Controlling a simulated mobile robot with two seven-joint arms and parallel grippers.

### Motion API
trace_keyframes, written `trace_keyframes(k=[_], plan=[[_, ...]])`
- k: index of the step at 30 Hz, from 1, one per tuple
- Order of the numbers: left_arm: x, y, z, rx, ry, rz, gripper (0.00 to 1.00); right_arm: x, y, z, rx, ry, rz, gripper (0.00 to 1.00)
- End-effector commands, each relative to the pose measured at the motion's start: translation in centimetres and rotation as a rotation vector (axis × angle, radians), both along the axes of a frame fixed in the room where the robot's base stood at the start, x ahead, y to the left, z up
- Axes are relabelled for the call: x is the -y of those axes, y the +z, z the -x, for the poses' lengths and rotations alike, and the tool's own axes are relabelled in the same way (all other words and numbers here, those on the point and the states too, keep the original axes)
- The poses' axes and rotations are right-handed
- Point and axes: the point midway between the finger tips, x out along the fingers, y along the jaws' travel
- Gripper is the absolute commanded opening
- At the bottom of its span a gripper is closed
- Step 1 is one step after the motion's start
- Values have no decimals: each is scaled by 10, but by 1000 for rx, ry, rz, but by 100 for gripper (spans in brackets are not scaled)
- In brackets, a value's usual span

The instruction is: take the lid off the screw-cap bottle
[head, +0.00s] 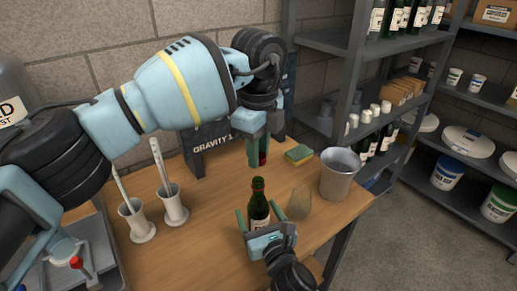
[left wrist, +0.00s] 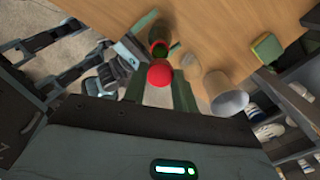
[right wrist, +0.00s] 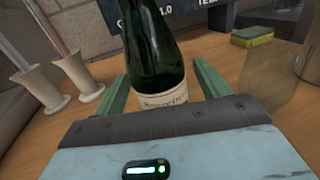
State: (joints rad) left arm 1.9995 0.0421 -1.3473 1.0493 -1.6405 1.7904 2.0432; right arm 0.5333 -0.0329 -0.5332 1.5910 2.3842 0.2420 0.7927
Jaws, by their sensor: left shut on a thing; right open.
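The dark green screw-cap bottle (head: 258,207) stands upright on the wooden table; its pale label shows in the right wrist view (right wrist: 165,98). My left gripper (head: 264,150) is shut on the red lid (head: 263,159) and holds it above the bottle, apart from the neck. In the left wrist view the lid (left wrist: 160,73) is between the fingers, with the bottle's neck (left wrist: 158,48) beyond it. My right gripper (head: 264,220) is open low at the bottle, one finger on each side; the right wrist view shows gaps beside the glass.
A clear drinking glass (head: 300,202) stands just right of the bottle. A metal bucket (head: 340,174) and a sponge (head: 298,155) are farther right and back. Two white holders (head: 141,222) with tools stand at left. Shelves (head: 345,60) of bottles rise behind.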

Motion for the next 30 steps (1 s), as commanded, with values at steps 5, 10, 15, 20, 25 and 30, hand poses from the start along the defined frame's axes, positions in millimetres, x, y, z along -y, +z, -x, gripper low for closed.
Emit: trace_keyframes(k=[5,10,15,20,25,30], plan=[[0,5,0,6,0,0,0,7,-1,19,-2,0,2,74],[0,9,1,9,0,0,0,19,-1,51,-2,1,2,74],[0,7,0,7,0,0,0,31,-2,81,-2,0,2,74],[0,4,0,4,0,0,0,39,-2,101,-4,0,1,74],[0,2,0,2,0,0,0,42,-1,110,-2,0,2,74],[0,2,0,2,-2,0,0,43,0,111,0,0,2,74]])
